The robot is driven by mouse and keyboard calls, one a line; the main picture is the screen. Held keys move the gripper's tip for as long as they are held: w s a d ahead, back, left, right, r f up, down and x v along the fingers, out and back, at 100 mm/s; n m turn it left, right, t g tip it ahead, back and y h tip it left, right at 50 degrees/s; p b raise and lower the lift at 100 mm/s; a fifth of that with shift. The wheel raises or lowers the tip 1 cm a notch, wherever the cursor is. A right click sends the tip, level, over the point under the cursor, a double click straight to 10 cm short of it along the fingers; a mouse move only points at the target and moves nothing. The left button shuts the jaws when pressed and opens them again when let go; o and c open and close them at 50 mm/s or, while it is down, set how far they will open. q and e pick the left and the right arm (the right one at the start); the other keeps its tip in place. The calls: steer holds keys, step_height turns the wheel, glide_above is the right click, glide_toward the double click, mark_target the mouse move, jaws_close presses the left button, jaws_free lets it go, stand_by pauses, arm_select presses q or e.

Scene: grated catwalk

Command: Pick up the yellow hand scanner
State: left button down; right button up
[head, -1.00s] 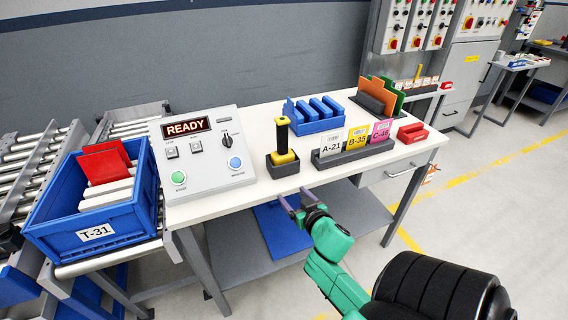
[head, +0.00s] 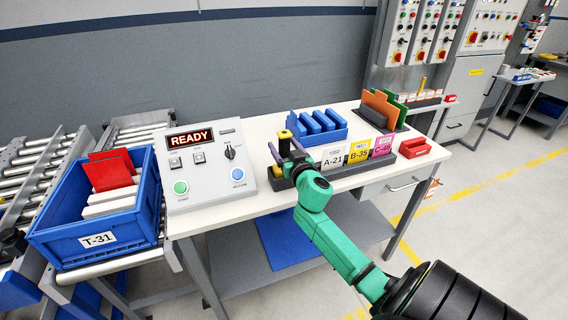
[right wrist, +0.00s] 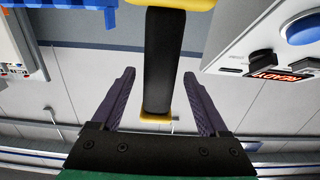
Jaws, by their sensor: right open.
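The yellow hand scanner (head: 284,135) stands upright in its dark holder (head: 276,183) on the white table, with a black handle and a yellow top end. In the right wrist view its black handle (right wrist: 163,62) runs between the two fingers, with yellow parts at both ends. My right gripper (head: 284,154) is open, with one finger on each side of the handle and visible gaps between. In the right wrist view the right gripper (right wrist: 163,100) also shows apart from the handle. The gripper partly hides the scanner's lower part in the head view. My left gripper is not in view.
A grey control box (head: 203,168) with a READY display stands left of the scanner. A label rack (head: 345,171) is close on the right, and a blue rack (head: 327,136) is behind. A blue tote (head: 60,240) sits on rollers at the left.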

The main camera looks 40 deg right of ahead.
steer(key=shift+w+d+f, duration=0.1)
steer(key=shift+w+d, duration=0.05)
jaws_close()
stand_by(1.3)
